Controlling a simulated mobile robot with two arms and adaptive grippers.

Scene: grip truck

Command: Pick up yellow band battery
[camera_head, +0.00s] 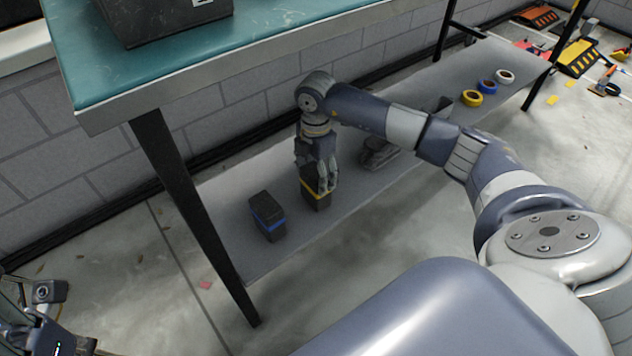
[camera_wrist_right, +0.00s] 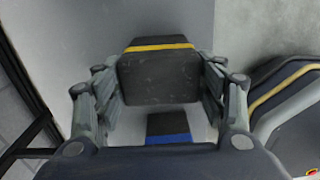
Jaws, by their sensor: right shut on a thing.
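The yellow band battery (camera_head: 311,190) is a dark block with a yellow stripe on the low grey shelf under the workbench. My right gripper (camera_head: 322,183) is over it from above, with its fingers on the battery's sides. In the right wrist view the battery (camera_wrist_right: 158,75) sits between the two fingers of the gripper (camera_wrist_right: 160,85). The gripper is shut on it. The blue band battery (camera_head: 268,217) stands on the shelf to the left, apart from the gripper; it also shows in the right wrist view (camera_wrist_right: 168,127). My left gripper (camera_head: 45,318) is partly seen at the lower left edge.
The green workbench top (camera_head: 110,45) hangs above the shelf (camera_head: 240,250), with a dark leg (camera_head: 190,210) at the left. A grey object (camera_head: 380,154) lies right of the gripper. Yellow (camera_head: 472,98), blue and white tape rolls lie farther right.

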